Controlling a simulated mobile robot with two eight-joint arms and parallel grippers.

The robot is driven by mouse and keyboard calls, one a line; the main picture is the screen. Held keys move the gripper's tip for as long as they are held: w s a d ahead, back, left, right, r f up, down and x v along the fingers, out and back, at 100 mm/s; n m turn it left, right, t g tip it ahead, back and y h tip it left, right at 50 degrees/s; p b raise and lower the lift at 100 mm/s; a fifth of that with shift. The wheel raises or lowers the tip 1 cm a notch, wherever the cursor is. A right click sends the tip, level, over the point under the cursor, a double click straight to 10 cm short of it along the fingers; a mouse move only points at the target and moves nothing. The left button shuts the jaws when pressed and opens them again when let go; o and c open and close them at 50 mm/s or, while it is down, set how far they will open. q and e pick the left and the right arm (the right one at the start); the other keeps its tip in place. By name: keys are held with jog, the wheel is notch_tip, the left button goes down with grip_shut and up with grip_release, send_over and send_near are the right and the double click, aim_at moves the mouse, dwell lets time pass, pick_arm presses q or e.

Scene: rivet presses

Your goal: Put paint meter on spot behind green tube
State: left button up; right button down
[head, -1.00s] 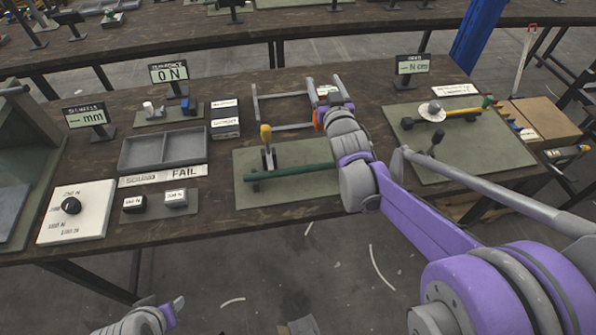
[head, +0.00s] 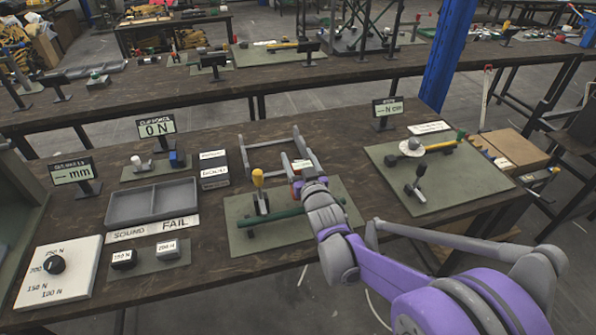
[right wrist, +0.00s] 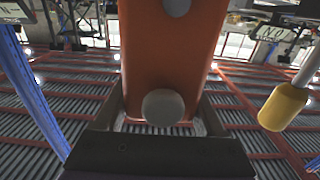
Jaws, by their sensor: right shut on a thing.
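My right gripper (head: 303,183) is shut on an orange body, likely the paint meter (right wrist: 175,60), which fills the middle of the right wrist view between the two fingers. A grey round knob shows on its near face. In the head view the gripper is just behind the green tube (head: 275,217), and the arm hides part of the tube. The tube lies across a green mat (head: 240,243) beside a yellow-handled clamp (head: 258,180). Whether the meter touches anything below cannot be told. My left gripper is out of view.
A grey metal frame (head: 246,157) stands behind the gripper. The yellow handle also shows close by in the right wrist view (right wrist: 283,107). A grey divided tray (head: 150,205) is to the left. Another green mat (head: 460,187) with a clamp and yellow tool lies right.

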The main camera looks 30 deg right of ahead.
jog(key=shift+f, duration=1.55)
jog(key=shift+b, duration=0.3)
jog(key=shift+f, duration=0.15)
grip_release()
jog(key=shift+r, duration=0.2)
jog(key=v, duration=1.2)
jog(key=shift+f, duration=0.1)
